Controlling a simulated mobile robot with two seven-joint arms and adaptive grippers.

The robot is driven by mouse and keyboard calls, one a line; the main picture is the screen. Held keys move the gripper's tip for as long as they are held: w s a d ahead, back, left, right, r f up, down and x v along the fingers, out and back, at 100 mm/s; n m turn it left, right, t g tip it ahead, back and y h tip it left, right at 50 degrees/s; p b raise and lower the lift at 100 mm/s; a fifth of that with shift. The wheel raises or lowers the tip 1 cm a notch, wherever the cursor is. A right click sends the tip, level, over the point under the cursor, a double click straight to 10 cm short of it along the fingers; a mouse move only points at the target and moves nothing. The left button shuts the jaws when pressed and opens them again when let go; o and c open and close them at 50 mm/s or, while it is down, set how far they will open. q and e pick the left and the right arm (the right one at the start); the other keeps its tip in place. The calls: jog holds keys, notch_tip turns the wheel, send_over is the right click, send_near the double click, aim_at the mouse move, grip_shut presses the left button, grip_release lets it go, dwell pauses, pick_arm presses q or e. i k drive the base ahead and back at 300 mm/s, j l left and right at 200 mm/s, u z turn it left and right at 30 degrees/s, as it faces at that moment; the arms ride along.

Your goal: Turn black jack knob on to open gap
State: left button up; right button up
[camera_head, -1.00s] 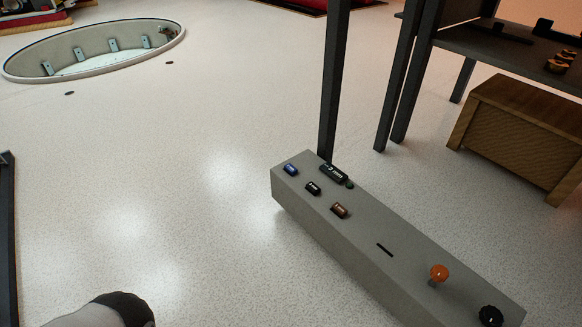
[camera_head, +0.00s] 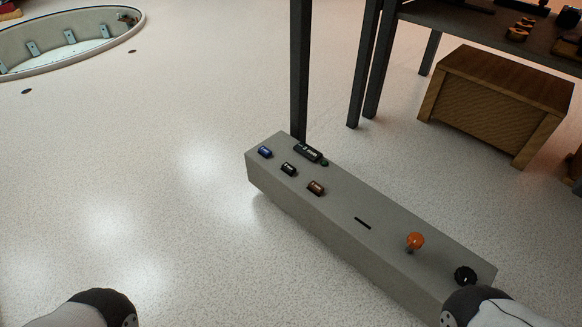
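The black jack knob (camera_head: 465,276) sits at the near right end of a long grey console (camera_head: 390,238). An orange knob (camera_head: 415,241) stands on the console just left of it. A dark slot (camera_head: 363,223) lies further along the top. My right arm comes in at the bottom right, its rounded dark-and-white part just below the black knob in the picture; I cannot tell whether they touch. My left arm shows at the bottom left, over the floor. Neither gripper's fingers are in view.
Small blue (camera_head: 265,152), black (camera_head: 289,169) and brown (camera_head: 316,188) labelled pieces and a dark display (camera_head: 309,153) are at the console's far end. A dark post stands behind it. A wooden crate (camera_head: 495,95) is under the table at right. A round pit (camera_head: 70,40) opens at upper left.

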aim_at(464, 275)
jog(key=k+z, duration=0.35)
jog(key=k+l+z, duration=0.15)
jog(key=z, duration=0.15)
jog(key=k+l+z, duration=0.2)
jog(key=z, duration=0.15)
